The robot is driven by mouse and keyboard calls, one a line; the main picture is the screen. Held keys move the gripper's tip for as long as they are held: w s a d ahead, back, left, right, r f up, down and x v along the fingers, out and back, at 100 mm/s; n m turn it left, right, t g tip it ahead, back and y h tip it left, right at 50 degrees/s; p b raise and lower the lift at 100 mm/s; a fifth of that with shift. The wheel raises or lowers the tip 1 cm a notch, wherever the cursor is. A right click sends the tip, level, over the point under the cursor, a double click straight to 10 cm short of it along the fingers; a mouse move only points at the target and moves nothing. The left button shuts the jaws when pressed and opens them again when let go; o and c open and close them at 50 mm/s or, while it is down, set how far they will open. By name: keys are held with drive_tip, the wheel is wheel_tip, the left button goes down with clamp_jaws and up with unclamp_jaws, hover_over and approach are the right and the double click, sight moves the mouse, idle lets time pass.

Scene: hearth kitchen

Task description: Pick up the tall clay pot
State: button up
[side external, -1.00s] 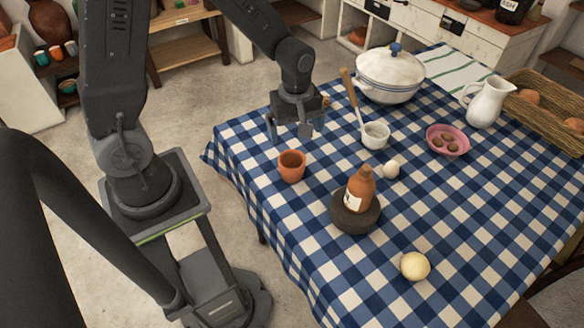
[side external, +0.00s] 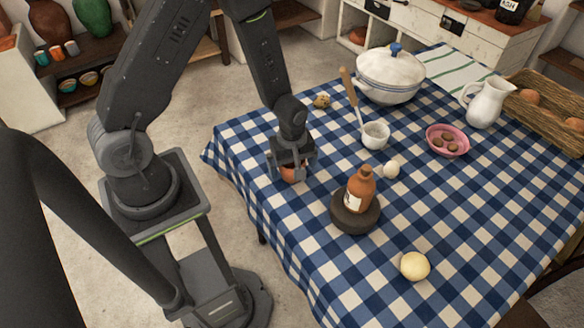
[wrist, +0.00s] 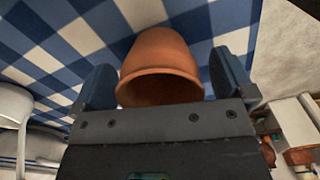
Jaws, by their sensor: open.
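The clay pot (side external: 293,173) is a plain terracotta cup shape standing upright on the checked cloth, near the table's left edge. In the side view my gripper (side external: 292,168) is above and around it and hides most of it. In the wrist view the pot (wrist: 160,68) shows with its dark open mouth towards me. It sits between the two fingers of my open gripper (wrist: 164,88).
A brown bottle (side external: 361,188) on a dark round stand (side external: 356,218) is nearby at the right. A white egg (side external: 391,169), a small white bowl (side external: 376,135) with a wooden-handled tool, and a lidded pot (side external: 389,75) lie beyond. The front-left cloth is clear.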

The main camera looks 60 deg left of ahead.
drive_tip(key=shift+f, duration=0.25)
drive_tip(key=shift+c, duration=0.5)
drive_tip(key=c, duration=1)
drive_tip(key=shift+o, duration=0.2)
drive_tip(key=shift+r, duration=0.1)
